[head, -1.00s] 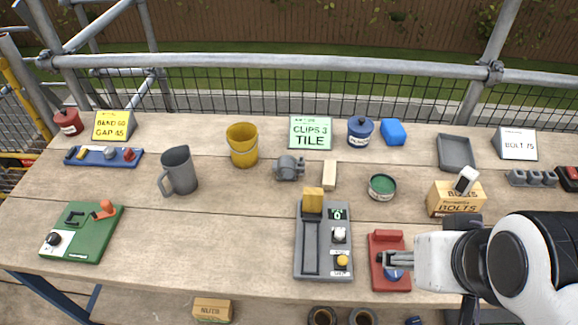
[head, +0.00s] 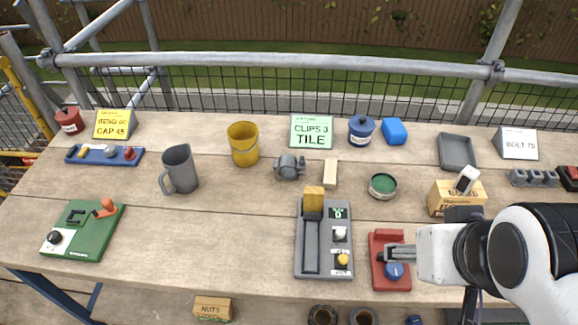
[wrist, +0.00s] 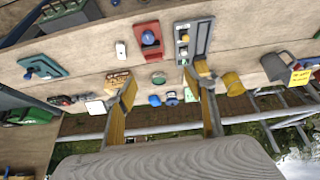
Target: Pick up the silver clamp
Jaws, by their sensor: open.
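The silver clamp (head: 289,167) is a small grey metal fitting lying on the middle of the wooden table, between the yellow bucket (head: 243,144) and a pale wooden block (head: 330,173). My gripper (head: 390,254) is at the front right, over the red device with a blue knob (head: 394,271), well apart from the clamp. In the wrist view my gripper (wrist: 162,80) has its two yellow fingers spread with nothing held between them. I cannot make out the clamp in the wrist view; the right finger may cover it.
A grey panel with a yellow-handled lever (head: 311,245) and a green tin (head: 382,186) lie between my gripper and the clamp. A grey mug (head: 178,170) stands left. A green sign (head: 311,132) and blue tin (head: 361,130) stand behind. The left-centre table is clear.

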